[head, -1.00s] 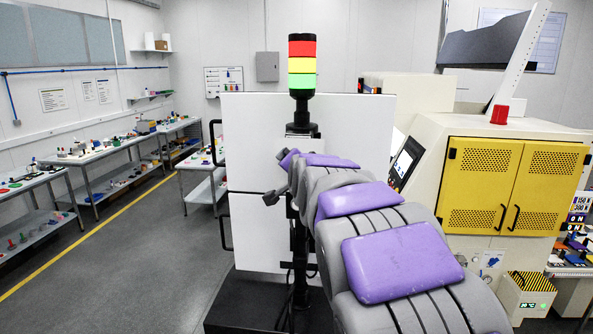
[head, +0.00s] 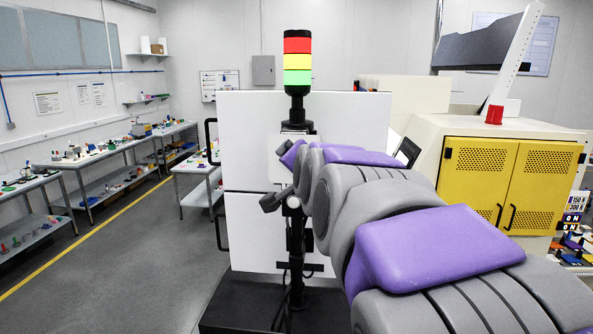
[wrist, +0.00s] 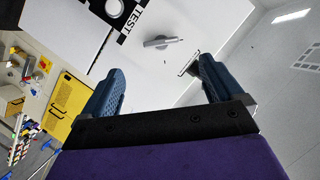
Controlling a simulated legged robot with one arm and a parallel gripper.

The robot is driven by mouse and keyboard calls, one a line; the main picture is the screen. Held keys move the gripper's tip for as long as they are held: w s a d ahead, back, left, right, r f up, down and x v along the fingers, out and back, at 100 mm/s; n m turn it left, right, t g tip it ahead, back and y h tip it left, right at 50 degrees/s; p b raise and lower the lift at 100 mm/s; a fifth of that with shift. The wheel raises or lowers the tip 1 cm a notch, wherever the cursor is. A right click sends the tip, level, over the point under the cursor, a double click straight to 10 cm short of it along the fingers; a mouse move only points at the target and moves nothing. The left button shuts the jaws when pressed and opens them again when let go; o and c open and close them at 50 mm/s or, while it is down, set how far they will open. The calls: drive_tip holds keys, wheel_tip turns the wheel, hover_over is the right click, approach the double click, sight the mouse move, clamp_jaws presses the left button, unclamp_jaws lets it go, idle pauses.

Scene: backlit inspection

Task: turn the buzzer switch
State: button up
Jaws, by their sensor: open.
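In the wrist view a grey switch knob (wrist: 162,41) sits on a white panel face, its bar-shaped handle lying nearly level in the picture. A black label reading TEST (wrist: 117,12) is on the panel to its left. I take this knob as the buzzer switch; no buzzer wording is readable. My gripper (wrist: 161,66) is open, its two blue fingers apart with nothing between them. The knob shows beyond the fingertips, between their lines, and is not touched. In the head view my arm hides the knob and most of my gripper.
A signal tower (head: 297,64) with red, yellow and green tiers stands on a dark post. A white board (head: 250,120) with black side handles is behind it. A yellow-doored machine (head: 480,185) stands right. Benches (head: 100,157) line the left; the floor between is clear.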

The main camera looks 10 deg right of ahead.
drive_tip(key=v, duration=0.5)
drive_tip(key=shift+s+r+b, duration=0.1)
drive_tip(key=shift+s+b, duration=0.2)
